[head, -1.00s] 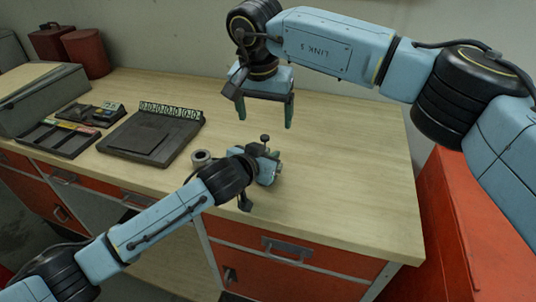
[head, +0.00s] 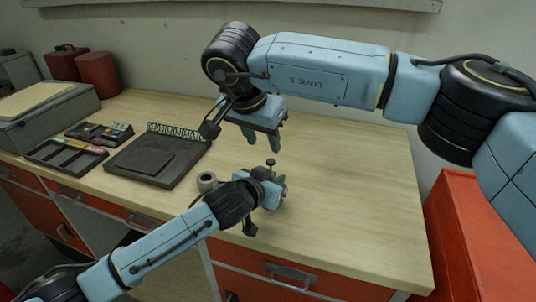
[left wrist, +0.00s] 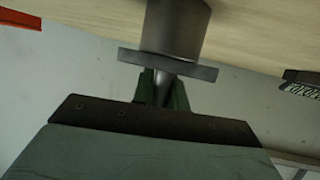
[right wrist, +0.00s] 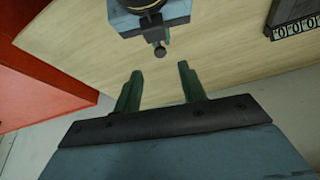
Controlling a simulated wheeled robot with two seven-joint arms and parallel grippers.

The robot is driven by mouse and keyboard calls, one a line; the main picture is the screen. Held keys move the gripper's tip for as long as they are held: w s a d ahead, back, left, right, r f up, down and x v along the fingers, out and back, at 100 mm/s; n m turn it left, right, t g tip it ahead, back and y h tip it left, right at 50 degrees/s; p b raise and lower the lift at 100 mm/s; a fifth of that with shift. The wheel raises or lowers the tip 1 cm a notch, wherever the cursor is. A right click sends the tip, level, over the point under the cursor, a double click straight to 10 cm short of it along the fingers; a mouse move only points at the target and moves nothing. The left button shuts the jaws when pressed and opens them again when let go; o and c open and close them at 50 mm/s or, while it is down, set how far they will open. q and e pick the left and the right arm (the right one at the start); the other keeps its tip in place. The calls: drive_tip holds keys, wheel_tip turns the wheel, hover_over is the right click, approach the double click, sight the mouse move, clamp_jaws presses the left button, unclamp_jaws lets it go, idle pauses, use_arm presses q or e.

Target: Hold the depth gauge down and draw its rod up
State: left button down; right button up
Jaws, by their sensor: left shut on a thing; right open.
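The depth gauge shows in the left wrist view as a dark round body (left wrist: 175,28) with a flat crosspiece (left wrist: 168,66) and a narrow neck. My left gripper (left wrist: 162,90) is shut on the neck, next to the crosspiece; it is the lower one in the head view (head: 277,190). The rod's small dark knob (head: 270,163) stands above my left gripper and also shows in the right wrist view (right wrist: 160,50). My right gripper (head: 264,142) is open and empty above the knob. In the right wrist view its fingers (right wrist: 160,80) are apart, with the knob beyond them.
A hollow grey cylinder (head: 207,181) stands on the bench (head: 350,180) beside my left wrist. A dark flat stand with a row of numbered rings (head: 157,157) and a compartment tray (head: 67,153) lie to the left. The bench's right side is clear. A red cabinet (head: 452,235) stands at right.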

sight(270, 161)
drive_tip(key=x, duration=0.6)
drive_tip(key=shift+f, duration=0.2)
clamp_jaws()
